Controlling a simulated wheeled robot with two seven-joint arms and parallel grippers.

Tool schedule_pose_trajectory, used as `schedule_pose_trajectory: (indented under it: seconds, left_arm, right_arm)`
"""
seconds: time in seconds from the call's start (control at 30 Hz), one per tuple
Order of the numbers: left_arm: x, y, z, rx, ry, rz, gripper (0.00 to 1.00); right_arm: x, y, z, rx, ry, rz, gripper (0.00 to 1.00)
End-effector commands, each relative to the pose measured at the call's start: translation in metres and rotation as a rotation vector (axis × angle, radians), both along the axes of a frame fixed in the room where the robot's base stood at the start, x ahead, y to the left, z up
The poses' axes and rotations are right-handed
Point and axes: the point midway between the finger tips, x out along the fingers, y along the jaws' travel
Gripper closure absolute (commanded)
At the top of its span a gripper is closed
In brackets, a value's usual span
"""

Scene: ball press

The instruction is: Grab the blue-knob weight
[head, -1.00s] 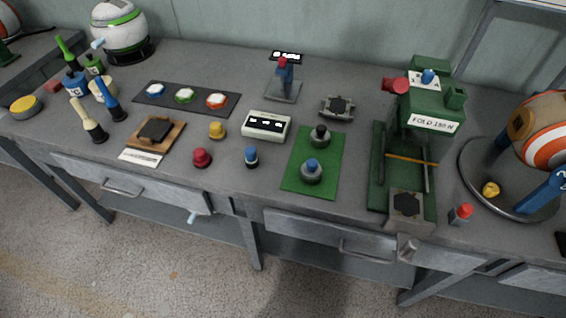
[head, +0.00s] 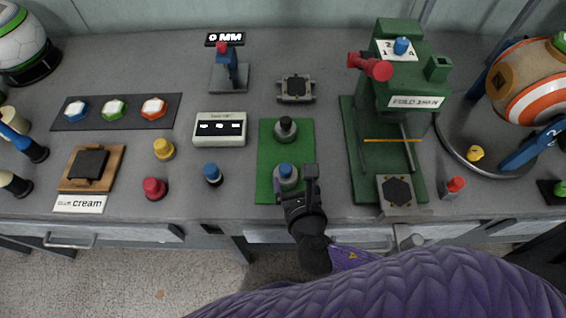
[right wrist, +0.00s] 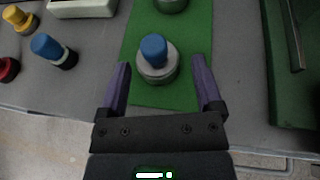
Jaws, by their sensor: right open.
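The blue-knob weight (head: 286,175) is a grey round weight with a blue knob. It stands upright on the front part of the green mat (head: 268,140). A second grey weight with a black knob (head: 286,128) stands behind it on the mat. My right gripper (head: 298,182) is beside the blue-knob weight, at its front right in the head view. In the right wrist view the gripper (right wrist: 162,88) is open, and the blue-knob weight (right wrist: 157,62) is just ahead of and between its fingers. I cannot see it held. My left gripper is not in view.
The green press (head: 400,150) stands right of the mat. A blue-topped peg (head: 213,174) and a red-topped peg (head: 154,188) stand to the left. A white box with a display (head: 220,130) is behind them. The table's front edge is close.

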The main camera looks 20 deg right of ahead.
Motion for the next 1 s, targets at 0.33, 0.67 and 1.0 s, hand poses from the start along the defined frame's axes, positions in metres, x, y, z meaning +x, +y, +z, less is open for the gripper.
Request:
schedule_pose_trajectory:
  seconds: [0.33, 0.67, 1.0]
  left_arm:
    - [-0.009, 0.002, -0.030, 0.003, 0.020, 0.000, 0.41]
    - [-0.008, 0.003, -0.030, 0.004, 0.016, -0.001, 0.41]
    - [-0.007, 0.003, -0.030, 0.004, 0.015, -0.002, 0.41]
  right_arm:
    - [0.055, 0.002, -0.032, 0.002, 0.003, -0.002, 0.16]
    - [0.062, 0.002, -0.032, 0.004, 0.005, -0.001, 0.27]
    - [0.061, 0.001, -0.032, 0.004, 0.008, -0.002, 0.99]
